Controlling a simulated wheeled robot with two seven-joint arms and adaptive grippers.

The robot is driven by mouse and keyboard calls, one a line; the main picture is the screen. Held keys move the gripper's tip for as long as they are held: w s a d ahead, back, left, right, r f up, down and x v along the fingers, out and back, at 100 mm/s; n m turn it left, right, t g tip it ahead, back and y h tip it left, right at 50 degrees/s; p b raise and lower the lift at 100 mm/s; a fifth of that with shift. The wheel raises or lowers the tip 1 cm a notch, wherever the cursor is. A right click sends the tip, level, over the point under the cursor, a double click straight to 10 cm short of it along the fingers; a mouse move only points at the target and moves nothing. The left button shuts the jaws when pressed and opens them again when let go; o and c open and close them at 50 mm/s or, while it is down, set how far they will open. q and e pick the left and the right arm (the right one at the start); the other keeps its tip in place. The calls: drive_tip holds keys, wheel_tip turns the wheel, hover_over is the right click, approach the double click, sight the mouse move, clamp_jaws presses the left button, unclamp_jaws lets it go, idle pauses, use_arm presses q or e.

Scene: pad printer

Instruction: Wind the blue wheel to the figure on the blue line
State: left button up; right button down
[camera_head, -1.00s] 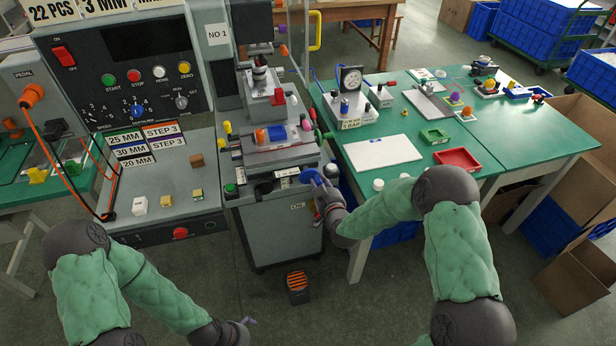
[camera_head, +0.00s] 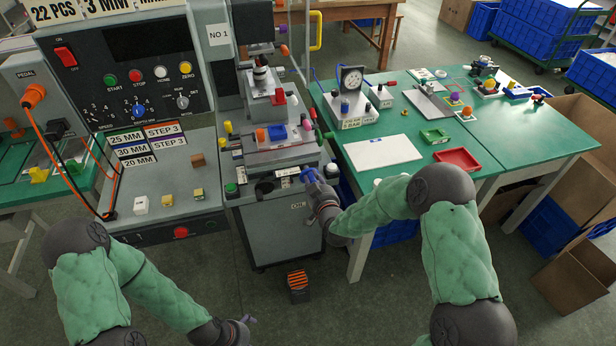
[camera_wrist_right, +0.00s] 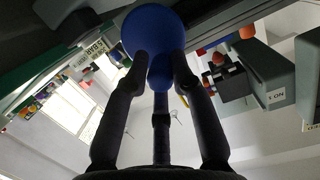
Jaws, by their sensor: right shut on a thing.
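The blue wheel (camera_head: 307,173) sits at the right front of the grey pad printer (camera_head: 285,215), below its bed. In the right wrist view the blue wheel (camera_wrist_right: 150,28) fills the top middle, with a blue handle (camera_wrist_right: 160,72) standing out from it. My right gripper (camera_head: 314,186) is shut on this handle, its dark fingers around it. A 30 MM card (camera_head: 131,150) with a blue edge lies among the cards at the left. The scale by the wheel is too small to read. My left gripper (camera_head: 243,322) is low in front, away from the printer; its fingers are unclear.
A control panel (camera_head: 125,70) with a dark display stands at the left. A green table (camera_head: 390,185) with a white sheet, trays and a gauge stand is close to the right of the printer. A striped box (camera_head: 298,287) stands on the floor in front.

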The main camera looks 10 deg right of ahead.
drive_tip(key=shift+s+a+f, duration=0.3)
drive_tip(key=shift+a+f, duration=0.45)
drive_tip(key=shift+f, duration=0.15)
drive_tip(key=shift+w+a+f+b, duration=0.1)
drive_tip(key=shift+f+b, duration=0.45)
drive_tip(key=shift+b, duration=0.25)
drive_tip(key=c, duration=1.2)
unclamp_jaws()
drive_tip(key=shift+r, duration=0.15)
drive_tip(key=shift+o, duration=0.2)
drive_tip(key=shift+r, duration=0.2)
